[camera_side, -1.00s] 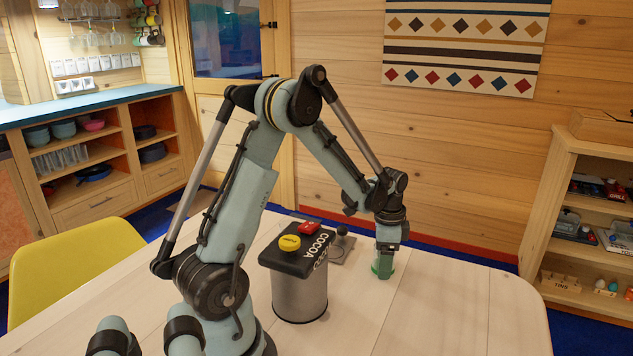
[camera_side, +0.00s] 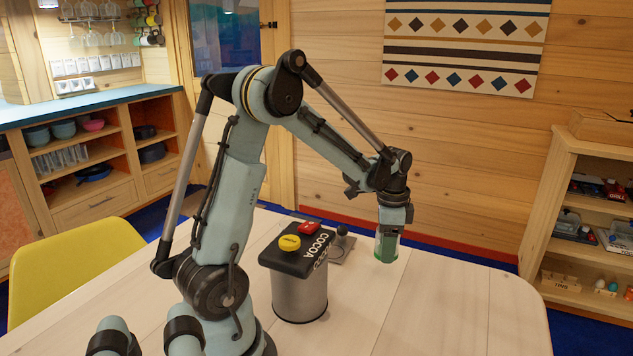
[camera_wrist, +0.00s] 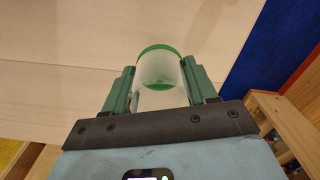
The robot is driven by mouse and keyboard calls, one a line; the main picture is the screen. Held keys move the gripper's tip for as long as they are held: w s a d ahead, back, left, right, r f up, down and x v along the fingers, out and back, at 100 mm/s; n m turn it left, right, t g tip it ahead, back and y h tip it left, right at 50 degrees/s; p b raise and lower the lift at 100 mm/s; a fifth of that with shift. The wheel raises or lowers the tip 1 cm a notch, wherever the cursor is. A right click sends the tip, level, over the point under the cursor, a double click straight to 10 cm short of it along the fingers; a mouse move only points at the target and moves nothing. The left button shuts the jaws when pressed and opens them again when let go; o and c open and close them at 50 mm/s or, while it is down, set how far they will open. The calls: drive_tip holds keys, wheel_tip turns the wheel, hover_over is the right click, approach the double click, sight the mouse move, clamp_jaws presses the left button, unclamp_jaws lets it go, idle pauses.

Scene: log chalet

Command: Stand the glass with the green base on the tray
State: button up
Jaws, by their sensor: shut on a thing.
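The glass with the green base (camera_side: 385,248) is in my gripper (camera_side: 391,230), which points down over the far part of the table. In the wrist view, the clear glass (camera_wrist: 158,72) sits between the two green fingers of my gripper (camera_wrist: 160,78), one on each side. A curved green edge shows at its far end. The glass appears to hang a little above the tabletop. I cannot make out a tray for certain in either view.
A grey canister (camera_side: 300,297) with a dark lid marked COCOA, carrying a yellow and a red button, stands left of the glass. A flat grey plate with a dark knob (camera_side: 342,231) is behind it. The table (camera_side: 450,310) is clear to the right and front.

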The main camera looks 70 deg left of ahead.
drive_tip(key=s+d+r, duration=0.1)
drive_tip(key=d+r, duration=0.5)
drive_tip(key=d, duration=0.4)
hover_over(333, 252)
drive_tip(key=f, duration=0.5)
drive_tip(key=shift+d, duration=0.25)
drive_tip(key=shift+a+f, duration=0.3)
drive_tip(key=shift+a, duration=0.05)
drive_tip(key=shift+f, duration=1.9)
drive_tip(key=shift+f, duration=0.15)
drive_tip(key=o, duration=0.8)
